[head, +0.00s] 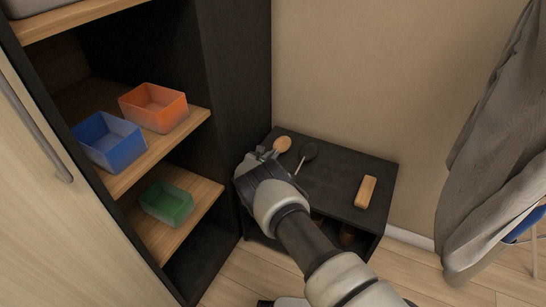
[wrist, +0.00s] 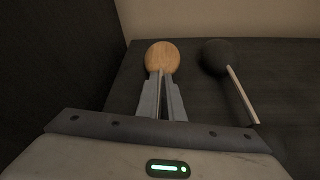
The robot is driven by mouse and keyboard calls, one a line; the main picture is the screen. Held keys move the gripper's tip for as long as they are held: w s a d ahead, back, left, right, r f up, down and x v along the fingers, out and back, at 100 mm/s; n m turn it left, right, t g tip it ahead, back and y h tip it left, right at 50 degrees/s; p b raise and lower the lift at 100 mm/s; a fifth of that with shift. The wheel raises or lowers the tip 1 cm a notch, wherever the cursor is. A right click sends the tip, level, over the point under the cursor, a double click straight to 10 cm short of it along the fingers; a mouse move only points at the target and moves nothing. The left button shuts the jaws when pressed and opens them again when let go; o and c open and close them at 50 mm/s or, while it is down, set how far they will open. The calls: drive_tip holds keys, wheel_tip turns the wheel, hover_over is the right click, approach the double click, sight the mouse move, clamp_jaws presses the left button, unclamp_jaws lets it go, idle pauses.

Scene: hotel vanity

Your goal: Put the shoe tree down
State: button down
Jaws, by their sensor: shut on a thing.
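The shoe tree (wrist: 162,57), with an oval light-wood head, is at the fingertips of my gripper (wrist: 162,88) in the wrist view. My gripper is shut on its thin stem, which runs between the fingers. In the head view the shoe tree's wooden head (head: 282,144) shows just beyond my gripper (head: 266,155), over the back left of the black bench (head: 335,170). I cannot tell whether it touches the bench top. The rest of the stem is hidden by the fingers and hand.
A dark round-headed piece with a pale stick (head: 308,152) lies just right of the shoe tree. A wooden block (head: 366,192) lies at the bench's right. A tall dark shelf unit with orange (head: 153,107), blue (head: 109,142) and green (head: 166,204) bins stands left. The bench middle is clear.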

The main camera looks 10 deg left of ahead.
drive_tip(key=shift+f, duration=0.15)
drive_tip(key=c, duration=1.9)
unclamp_jaws()
